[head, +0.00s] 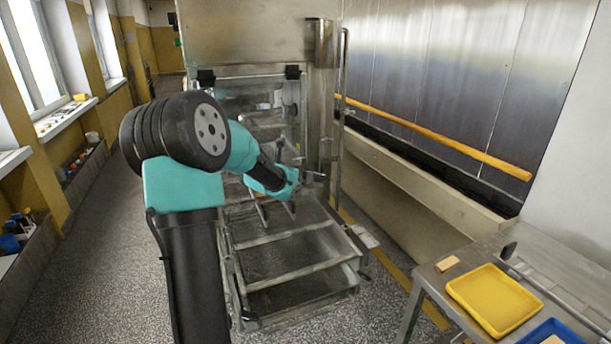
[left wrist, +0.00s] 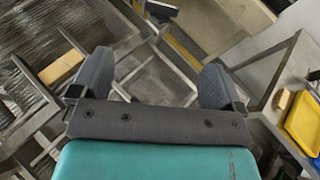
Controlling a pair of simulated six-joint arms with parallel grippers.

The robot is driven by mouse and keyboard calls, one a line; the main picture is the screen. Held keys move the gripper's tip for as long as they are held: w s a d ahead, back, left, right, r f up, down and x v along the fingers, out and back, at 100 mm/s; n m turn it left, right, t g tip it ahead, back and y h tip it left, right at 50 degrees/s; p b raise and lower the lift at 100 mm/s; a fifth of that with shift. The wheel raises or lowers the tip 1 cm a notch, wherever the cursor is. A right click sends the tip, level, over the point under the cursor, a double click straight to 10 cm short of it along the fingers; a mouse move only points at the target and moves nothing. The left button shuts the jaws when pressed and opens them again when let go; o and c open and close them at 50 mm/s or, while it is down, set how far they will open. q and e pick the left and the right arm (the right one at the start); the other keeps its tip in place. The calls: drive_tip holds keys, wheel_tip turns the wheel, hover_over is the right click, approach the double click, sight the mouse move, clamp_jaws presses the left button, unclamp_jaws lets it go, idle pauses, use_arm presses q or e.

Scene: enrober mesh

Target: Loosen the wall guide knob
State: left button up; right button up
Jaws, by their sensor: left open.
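My left gripper (head: 277,211) hangs over the mesh frame of the enrober (head: 300,278), pointing down. Its two grey fingers stand wide apart and empty in the left wrist view (left wrist: 153,82). Metal bars and floor show between and beyond the fingers. I cannot surely pick out the wall guide knob in either view; my arm and gripper hide part of the machine. A small pale grey block (head: 363,237) sits at the right side of the frame, apart from the gripper. My right gripper is not in view.
A steel table (head: 440,285) stands at the right with a yellow tray (head: 495,300), a blue tray (head: 553,331) and a small tan block (head: 447,263). Another tan block (left wrist: 62,66) lies left of the fingers. Speckled floor is free left of the machine.

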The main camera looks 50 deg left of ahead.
sight(319, 174)
use_arm(q)
drive_tip(key=w+a+r+n+g, duration=0.4)
drive_tip(key=w+a+n+g, duration=0.15)
drive_tip(key=n, duration=1.15)
drive_tip(key=w+d+r+n+g+h, duration=0.1)
drive_tip(key=r+n, duration=0.2)
drive_tip(key=n, duration=0.6)
drive_tip(key=w+d+r+n+g+h, duration=0.1)
drive_tip(key=w+r+n+g+h, duration=0.1)
drive_tip(key=n, duration=0.7)
drive_tip(key=shift+w+d+r, duration=0.3)
drive_tip(key=shift+r, duration=0.15)
drive_tip(key=shift+f, duration=0.15)
drive_tip(key=x, duration=1.7)
drive_tip(key=shift+w+d+f, duration=0.1)
drive_tip(key=shift+w+d, duration=0.05)
drive_tip(key=shift+c, duration=0.2)
drive_tip(key=c, duration=0.9)
